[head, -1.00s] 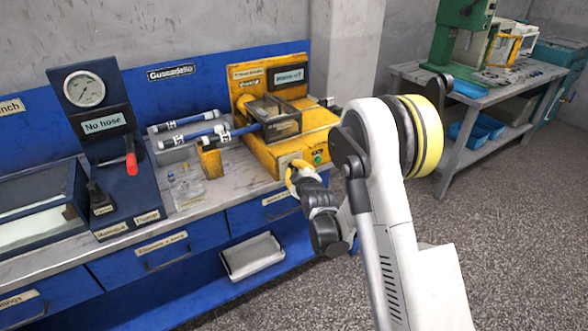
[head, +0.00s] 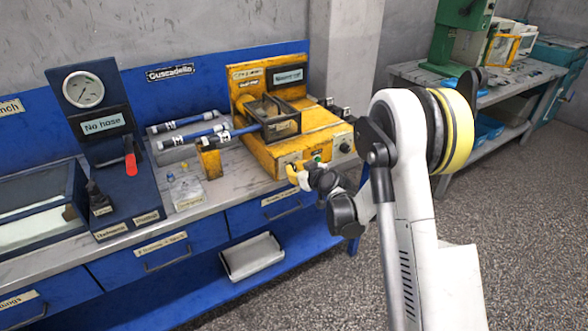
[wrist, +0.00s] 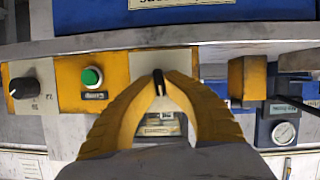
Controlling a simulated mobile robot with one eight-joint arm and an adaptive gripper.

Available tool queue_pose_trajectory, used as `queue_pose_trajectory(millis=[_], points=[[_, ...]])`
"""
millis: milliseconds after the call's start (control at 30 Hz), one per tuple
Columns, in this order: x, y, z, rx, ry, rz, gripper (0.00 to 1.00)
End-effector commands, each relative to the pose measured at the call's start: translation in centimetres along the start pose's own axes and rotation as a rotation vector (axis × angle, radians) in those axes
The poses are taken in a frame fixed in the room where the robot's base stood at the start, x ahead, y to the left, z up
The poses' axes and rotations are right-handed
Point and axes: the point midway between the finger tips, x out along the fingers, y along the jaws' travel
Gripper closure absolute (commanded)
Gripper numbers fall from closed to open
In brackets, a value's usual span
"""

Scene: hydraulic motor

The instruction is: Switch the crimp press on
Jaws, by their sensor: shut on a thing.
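The yellow crimp press (head: 318,137) stands at the right end of the blue workbench. A small display (head: 289,76) is on its back panel; its text is too blurred to read. In the wrist view, its front has a black switch lever (wrist: 158,82) on a pale plate, a green button (wrist: 92,77) and a dark knob (wrist: 25,88) to the left. My gripper (head: 291,172) is at the press's front, its yellow fingers (wrist: 160,84) closed around the switch lever. The fingers partly hide the lever and its plate.
A yellow block (head: 209,160) stands beside the press, and hoses (head: 190,137) lie behind it. A gauge stand (head: 104,123) reading "No hose" is further left. Blue drawers (head: 165,253) lie below the bench top. Open floor (head: 480,245) lies to the right.

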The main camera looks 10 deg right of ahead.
Motion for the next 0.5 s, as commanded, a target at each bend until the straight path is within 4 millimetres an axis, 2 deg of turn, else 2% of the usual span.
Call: queue_pose_trajectory(millis=[500], points=[[0.16, 0.35, -0.09, 0.453, 0.004, -0.184, 1.0]])
